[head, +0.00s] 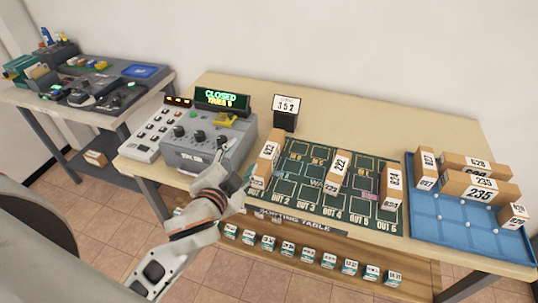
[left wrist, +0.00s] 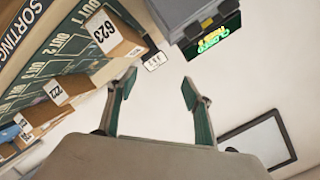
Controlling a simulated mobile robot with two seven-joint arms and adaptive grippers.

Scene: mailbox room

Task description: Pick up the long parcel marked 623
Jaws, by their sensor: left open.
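The long brown parcel marked 623 (head: 268,158) lies at the left end of the green sorting mat, with white number labels on it. In the left wrist view the parcel (left wrist: 120,45) shows at upper left, outside the jaws. My left gripper (head: 238,162) is just left of the parcel, in front of the grey console. Its two fingers (left wrist: 158,82) are spread with nothing between them. My right gripper is not in view.
The grey console (head: 205,148) stands close by on the left. Parcels marked 222 (head: 338,170) and 624 (head: 391,187) are on the mat. A blue tray (head: 425,215) with several parcels is at right. A small 352 display (head: 286,112) stands behind the mat.

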